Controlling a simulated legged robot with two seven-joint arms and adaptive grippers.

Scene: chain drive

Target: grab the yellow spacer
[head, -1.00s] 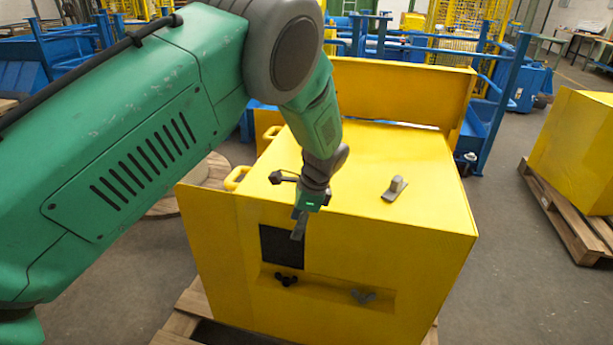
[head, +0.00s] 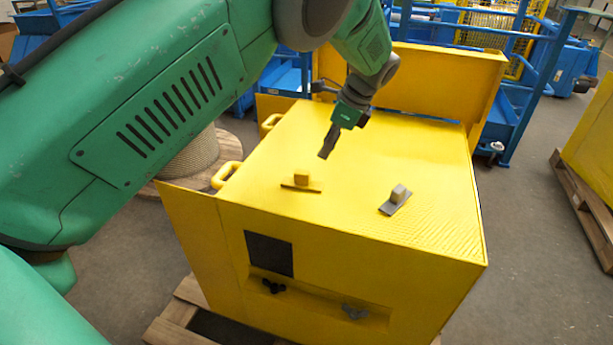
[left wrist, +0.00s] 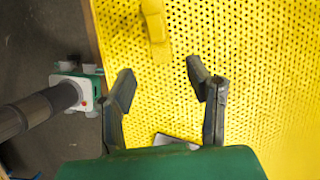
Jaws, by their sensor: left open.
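The yellow spacer (head: 301,178) is a small dull-yellow block on a thin flat base. It stands on the left part of the yellow box top, and in the left wrist view it (left wrist: 156,28) lies past the fingertips at the top. My left gripper (head: 328,142) is open and empty, raised above the box top, behind and slightly right of the spacer in the head view. Its two fingers (left wrist: 161,78) show apart in the left wrist view, not touching the spacer. A green and white arm part (left wrist: 78,85) shows at the left there; whether its jaws are open is unclear.
A similar grey-based block (head: 396,198) stands to the right on the yellow box (head: 400,260). A raised yellow panel (head: 430,85) stands at the back, and handles (head: 227,174) line the left edge. The top around the spacer is clear.

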